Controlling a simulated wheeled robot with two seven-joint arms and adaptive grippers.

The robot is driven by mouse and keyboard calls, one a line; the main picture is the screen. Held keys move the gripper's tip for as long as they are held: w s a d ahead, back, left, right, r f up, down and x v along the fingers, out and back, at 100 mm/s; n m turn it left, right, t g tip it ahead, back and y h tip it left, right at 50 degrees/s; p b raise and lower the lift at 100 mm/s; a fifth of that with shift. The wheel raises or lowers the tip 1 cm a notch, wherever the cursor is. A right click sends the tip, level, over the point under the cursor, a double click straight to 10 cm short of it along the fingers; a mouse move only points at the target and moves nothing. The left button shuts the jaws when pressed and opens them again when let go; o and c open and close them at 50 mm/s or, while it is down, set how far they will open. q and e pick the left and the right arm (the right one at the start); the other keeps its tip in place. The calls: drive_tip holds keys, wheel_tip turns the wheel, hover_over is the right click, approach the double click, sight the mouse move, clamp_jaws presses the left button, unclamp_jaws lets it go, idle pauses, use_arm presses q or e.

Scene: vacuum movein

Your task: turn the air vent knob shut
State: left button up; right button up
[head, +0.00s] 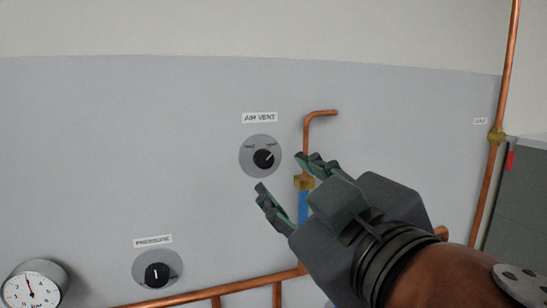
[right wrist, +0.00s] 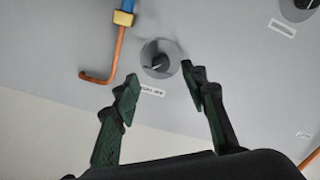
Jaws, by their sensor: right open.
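The air vent knob (head: 264,159) is a small black dial with a white pointer line on a round grey plate, under the "AIR VENT" label (head: 260,117). Its pointer tilts to the upper right, towards the right-hand mark on the plate. My right gripper (head: 281,173) is open and empty, in front of the panel, just right of and below the knob in the head view. In the right wrist view the knob (right wrist: 158,63) shows beyond the gap between the open fingers (right wrist: 160,85), apart from them. My left gripper is not in view.
A bent copper pipe (head: 306,130) with a brass fitting stands right of the knob, partly behind my gripper. A pressure knob (head: 157,274) and a gauge (head: 31,290) sit at lower left. A copper pipe (head: 497,110) and grey cabinet (head: 520,200) are at right.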

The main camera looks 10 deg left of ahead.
sight(265, 159)
drive_tip(key=p+x, duration=0.1)
drive_tip(key=x, duration=0.1)
drive_tip(key=p+x, duration=0.1)
drive_tip(key=x, duration=0.1)
drive_tip(key=r+p+x, duration=0.1)
drive_tip(key=x, duration=0.1)
drive_tip(key=shift+w+a, duration=0.1)
drive_tip(key=shift+a, duration=0.25)
drive_tip(key=shift+w+a, duration=0.15)
drive_tip(key=shift+w, duration=0.05)
drive_tip(key=shift+w+f, duration=0.1)
drive_tip(key=shift+w, duration=0.05)
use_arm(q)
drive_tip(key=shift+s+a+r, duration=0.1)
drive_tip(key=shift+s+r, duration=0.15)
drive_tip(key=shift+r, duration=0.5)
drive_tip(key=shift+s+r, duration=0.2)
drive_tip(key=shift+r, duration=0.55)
use_arm(e)
clamp_jaws()
